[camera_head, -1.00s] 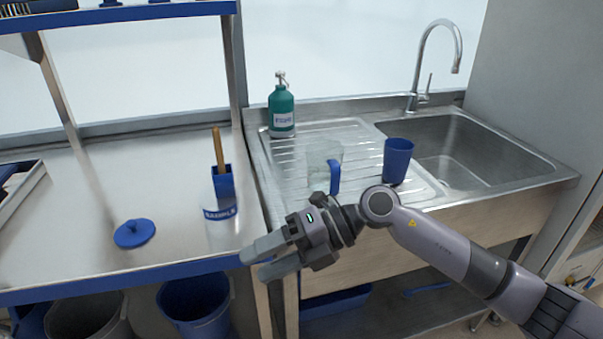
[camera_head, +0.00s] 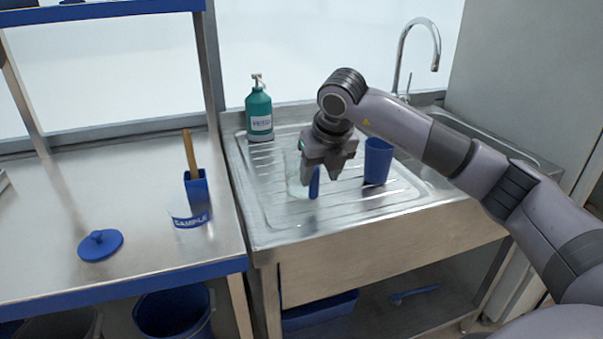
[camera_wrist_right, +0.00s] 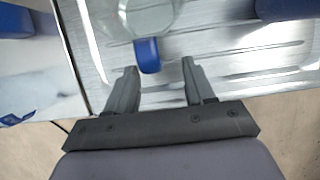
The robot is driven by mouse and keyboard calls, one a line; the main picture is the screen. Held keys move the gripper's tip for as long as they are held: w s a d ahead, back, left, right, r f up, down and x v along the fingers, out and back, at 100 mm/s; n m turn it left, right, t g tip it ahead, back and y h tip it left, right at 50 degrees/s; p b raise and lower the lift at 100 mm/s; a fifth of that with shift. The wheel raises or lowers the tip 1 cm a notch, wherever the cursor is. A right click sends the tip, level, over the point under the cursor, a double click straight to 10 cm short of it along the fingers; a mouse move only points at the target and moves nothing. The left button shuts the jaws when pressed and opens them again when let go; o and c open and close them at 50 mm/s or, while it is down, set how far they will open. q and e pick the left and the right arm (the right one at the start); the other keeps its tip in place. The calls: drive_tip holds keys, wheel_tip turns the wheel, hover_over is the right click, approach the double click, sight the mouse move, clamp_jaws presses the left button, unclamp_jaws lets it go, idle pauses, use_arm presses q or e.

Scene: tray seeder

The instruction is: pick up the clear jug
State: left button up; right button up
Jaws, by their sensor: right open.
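The clear jug (camera_head: 295,182) with a blue handle stands upright on the ribbed steel drainboard. In the head view my right gripper (camera_head: 320,178) is over it, pointing down, and hides part of it. In the right wrist view the clear jug (camera_wrist_right: 140,15) is at the top, with its blue handle facing the gripper. My right gripper (camera_wrist_right: 158,85) is open and empty there, with the handle just beyond and between the fingertips. I cannot tell the exact height gap. My left gripper is not in view.
A blue cup (camera_head: 377,162) stands close to the right of the jug. A green pump bottle (camera_head: 259,112) is at the back left of the drainboard (camera_head: 300,235).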

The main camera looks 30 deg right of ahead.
sight(315, 180)
drive_tip(key=x, duration=0.4)
drive_tip(key=shift+w+a+f, duration=0.15)
drive_tip(key=shift+a+f, duration=0.2)
clamp_jaws()
drive_tip(key=shift+r, duration=0.2)
wheel_tip(315, 180, up, 19)
drive_tip(key=p, duration=0.1)
drive_tip(key=shift+r, duration=0.25)
idle(0.7)
